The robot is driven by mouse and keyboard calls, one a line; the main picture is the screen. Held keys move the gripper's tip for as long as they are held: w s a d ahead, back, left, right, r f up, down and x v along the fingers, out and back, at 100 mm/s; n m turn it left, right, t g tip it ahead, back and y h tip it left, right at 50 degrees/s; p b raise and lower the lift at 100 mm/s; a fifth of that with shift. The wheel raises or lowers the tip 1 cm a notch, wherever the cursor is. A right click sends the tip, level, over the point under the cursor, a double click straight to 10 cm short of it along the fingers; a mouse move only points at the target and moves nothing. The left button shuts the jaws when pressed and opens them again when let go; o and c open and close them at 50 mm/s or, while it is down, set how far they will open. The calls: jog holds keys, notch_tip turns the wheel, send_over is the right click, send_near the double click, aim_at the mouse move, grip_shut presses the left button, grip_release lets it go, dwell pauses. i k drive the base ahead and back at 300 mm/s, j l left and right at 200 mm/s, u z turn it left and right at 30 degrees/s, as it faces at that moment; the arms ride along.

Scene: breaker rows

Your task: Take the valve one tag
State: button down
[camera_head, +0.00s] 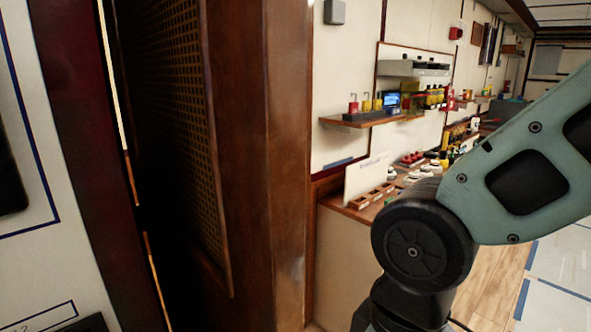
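I cannot pick out a valve one tag in the head view. Small items too far off to read stand on a wall shelf (345,122) and on a counter (335,203) below it. A red padlock (353,107) and yellow padlocks (377,104) stand on the shelf. A white sign (366,179) with unreadable writing stands on the counter. My arm's teal and black links cover the right side and hide part of the counter. My gripper is outside the view.
A brown wooden post (284,150) and a dark lattice panel (165,110) stand close in front, left of centre. A white panel with blue lines (50,120) is at the far left. Wooden floor (500,275) shows at the lower right.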

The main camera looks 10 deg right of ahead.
aim_at(366, 107)
jog(key=i+l, duration=0.2)
jog(key=l, duration=0.15)
jog(key=i+l, duration=0.45)
jog(key=l, duration=0.3)
jog(key=i+l, duration=0.25)
jog(key=i+l+u, duration=0.1)
jog(key=l, duration=0.35)
jog(key=i, duration=0.1)
